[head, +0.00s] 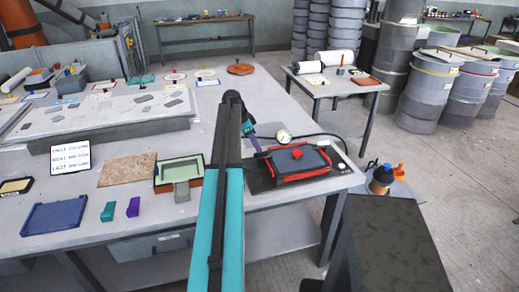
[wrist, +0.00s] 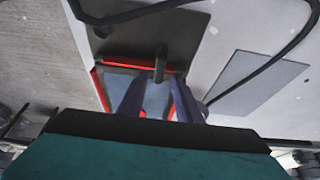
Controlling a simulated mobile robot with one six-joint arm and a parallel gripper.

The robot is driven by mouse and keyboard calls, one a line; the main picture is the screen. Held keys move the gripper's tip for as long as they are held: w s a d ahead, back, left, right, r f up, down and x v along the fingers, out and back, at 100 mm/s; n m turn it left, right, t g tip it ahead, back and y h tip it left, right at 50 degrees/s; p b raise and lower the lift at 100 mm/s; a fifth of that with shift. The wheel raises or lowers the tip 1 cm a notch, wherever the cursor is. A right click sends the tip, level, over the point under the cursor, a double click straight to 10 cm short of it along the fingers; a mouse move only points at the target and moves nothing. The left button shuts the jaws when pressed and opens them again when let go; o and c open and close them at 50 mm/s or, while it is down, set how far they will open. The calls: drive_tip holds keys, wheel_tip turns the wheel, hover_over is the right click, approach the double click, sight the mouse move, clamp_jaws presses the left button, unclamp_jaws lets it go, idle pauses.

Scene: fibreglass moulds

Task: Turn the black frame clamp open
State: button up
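The black frame (head: 318,158) with red edging and a red knob (head: 297,154) lies on a dark board near the table's right end. In the wrist view, red edging (wrist: 125,65) and a dark upright piece (wrist: 160,62) show ahead; this may be the clamp, but I cannot be sure. My gripper (wrist: 157,88) has its two bluish fingers apart, pointing at the frame, with the dark piece beyond and between them. I see no contact.
A round gauge (head: 284,135) with a black hose stands behind the frame. A green tray (head: 180,170) and a grey block (head: 182,191) are to the left. Small teal and purple blocks lie near the front edge.

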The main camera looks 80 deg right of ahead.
drive_tip(key=shift+p+x, duration=0.5)
drive_tip(key=shift+x, duration=1.5)
clamp_jaws()
